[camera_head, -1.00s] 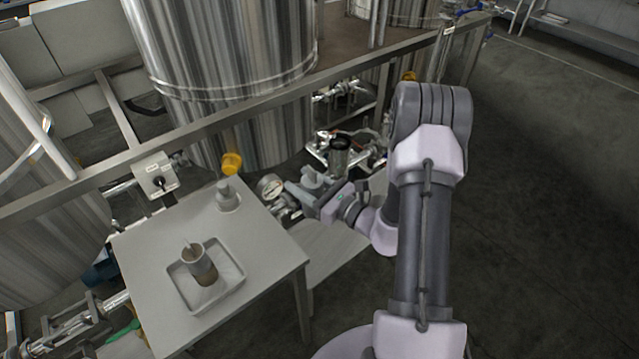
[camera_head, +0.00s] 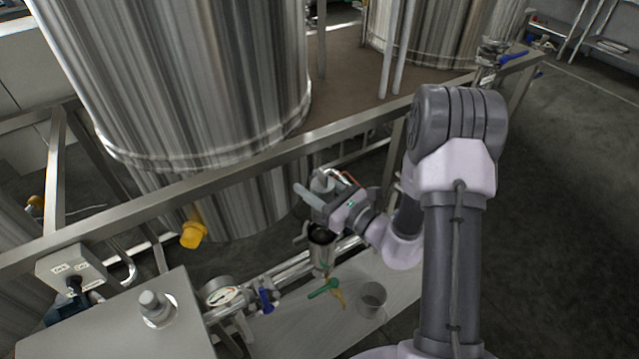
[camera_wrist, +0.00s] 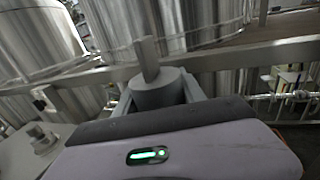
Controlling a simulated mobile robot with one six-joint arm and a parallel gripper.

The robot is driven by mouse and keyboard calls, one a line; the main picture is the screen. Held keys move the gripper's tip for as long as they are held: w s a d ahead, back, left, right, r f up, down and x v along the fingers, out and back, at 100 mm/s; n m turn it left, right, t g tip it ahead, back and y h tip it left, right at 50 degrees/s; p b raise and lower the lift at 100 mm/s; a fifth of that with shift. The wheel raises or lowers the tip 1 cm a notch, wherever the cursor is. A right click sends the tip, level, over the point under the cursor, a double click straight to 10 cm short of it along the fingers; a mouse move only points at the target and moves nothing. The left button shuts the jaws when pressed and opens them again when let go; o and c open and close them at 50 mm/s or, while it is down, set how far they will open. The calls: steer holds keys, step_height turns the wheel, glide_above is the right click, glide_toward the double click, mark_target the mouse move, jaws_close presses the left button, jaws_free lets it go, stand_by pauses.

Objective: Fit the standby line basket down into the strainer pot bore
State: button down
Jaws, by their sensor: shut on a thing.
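My gripper (camera_head: 318,190) is shut on a grey cylinder with an upright stem, seemingly the standby line basket (camera_head: 322,181). In the wrist view the basket (camera_wrist: 157,92) stands roughly upright between the two jaws; its lower part is hidden behind the gripper body. The strainer pot (camera_head: 321,250) is a metal cylinder with a dark open bore at its top. In the head view the gripper and basket appear just above the pot's mouth. I cannot tell how well the basket lines up with the bore, and they look apart.
A pressure gauge (camera_head: 224,296) and a blue-handled valve (camera_head: 265,298) sit left of the pot. A green handle (camera_head: 323,289) and an empty cup (camera_head: 372,298) are below it. The frame rail (camera_head: 230,180) runs close behind my gripper. A grey table (camera_head: 170,325) stands front left.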

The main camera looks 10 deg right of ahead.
steer(key=shift+s+a, duration=0.1)
steer(key=shift+s, duration=0.05)
steer(key=b, duration=0.6)
glide_above(314, 227)
step_height(314, 227, down, 6)
steer(key=shift+r, duration=0.1)
stand_by(1.2)
steer(key=shift+f+b, duration=0.35)
steer(key=shift+f, duration=0.1)
steer(key=shift+f+b, duration=3)
steer(key=shift+f, duration=0.65)
step_height(314, 227, up, 8)
steer(key=p, duration=0.6)
steer(key=shift+f, duration=0.2)
stand_by(0.3)
